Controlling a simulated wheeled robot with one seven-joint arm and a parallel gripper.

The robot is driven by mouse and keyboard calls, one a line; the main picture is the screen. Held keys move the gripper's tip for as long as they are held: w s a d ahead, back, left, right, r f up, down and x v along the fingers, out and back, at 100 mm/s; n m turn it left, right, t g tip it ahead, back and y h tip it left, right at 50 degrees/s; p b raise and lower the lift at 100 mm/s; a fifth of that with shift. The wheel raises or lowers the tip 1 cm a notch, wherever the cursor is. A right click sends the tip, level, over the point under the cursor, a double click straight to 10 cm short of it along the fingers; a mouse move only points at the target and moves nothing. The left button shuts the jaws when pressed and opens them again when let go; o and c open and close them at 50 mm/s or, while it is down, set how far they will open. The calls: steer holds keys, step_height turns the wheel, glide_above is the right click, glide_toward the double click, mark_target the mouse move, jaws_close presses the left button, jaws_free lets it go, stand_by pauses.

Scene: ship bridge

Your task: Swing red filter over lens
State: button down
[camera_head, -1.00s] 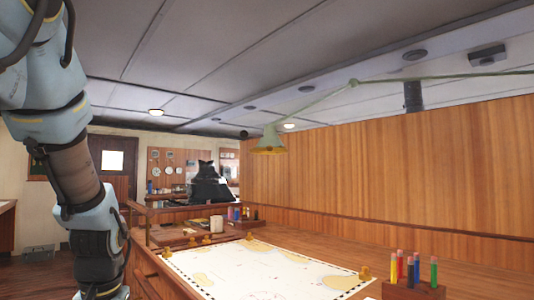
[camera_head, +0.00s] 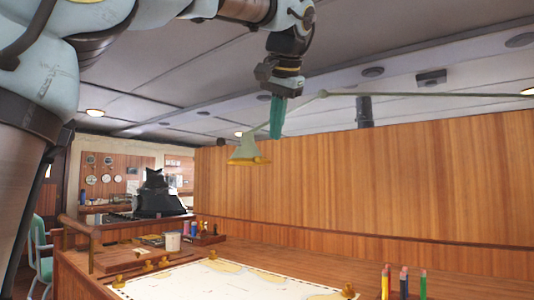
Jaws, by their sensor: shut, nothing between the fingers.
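A pale green lamp shade (camera_head: 247,148) hangs over the chart table from a long, thin jointed lamp arm (camera_head: 420,94). Its lower rim looks amber. I cannot make out a separate red filter or the lens, as the lamp's underside is mostly hidden. My gripper (camera_head: 277,117) points down just right of and above the shade in the picture. Its teal fingers are together and empty. They overlap the lamp arm in the picture, but I cannot tell whether they touch it.
A chart (camera_head: 215,282) with brass weights lies on the wooden table below. Coloured pencils (camera_head: 404,283) stand at the front right. A white mug (camera_head: 173,241) sits at the table's far end. A wood-panelled wall (camera_head: 400,185) runs along the right.

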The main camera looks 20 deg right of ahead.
steer(key=shift+s+d+r, duration=0.1)
steer(key=shift+s+r, duration=0.25)
steer(key=shift+r, duration=0.2)
steer(key=shift+s+d+r, duration=0.1)
steer(key=shift+s+r, duration=0.2)
steer(key=shift+r, duration=0.2)
steer(key=w+f+p, duration=0.2)
steer(key=w+f, duration=0.5)
steer(key=w, duration=0.3)
steer(key=shift+d, duration=0.25)
steer(key=shift+a, duration=0.15)
